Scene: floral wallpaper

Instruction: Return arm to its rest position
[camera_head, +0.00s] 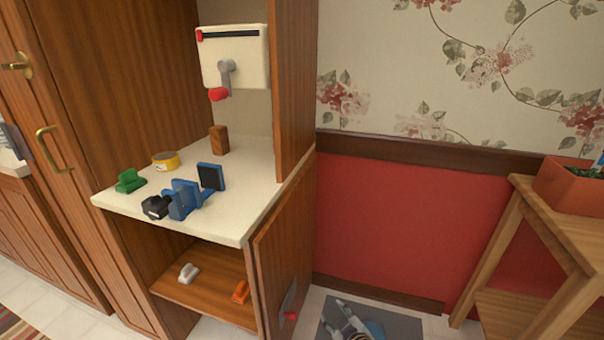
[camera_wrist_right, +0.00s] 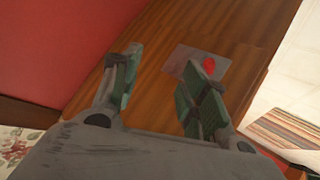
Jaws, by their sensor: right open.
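My right gripper (camera_head: 343,320) shows at the bottom of the head view, low over the floor and to the right of the open cabinet door (camera_head: 283,245). In the right wrist view its two greenish fingers (camera_wrist_right: 162,75) are apart, with nothing between them. Beyond them is the brown wooden door (camera_wrist_right: 150,85) with a grey plate (camera_wrist_right: 181,59) and a red knob (camera_wrist_right: 209,64). The fingers look apart from the knob, but the distance is hard to judge. Most of the right arm is out of view. I do not see my left gripper.
The cabinet counter (camera_head: 243,228) holds a blue tool (camera_head: 184,199), yellow tape (camera_head: 166,161), a green item (camera_head: 129,181) and a brown block (camera_head: 219,140). A white item (camera_head: 188,273) and an orange item (camera_head: 241,292) lie on the shelf below. A wooden stand (camera_head: 500,250) is at right.

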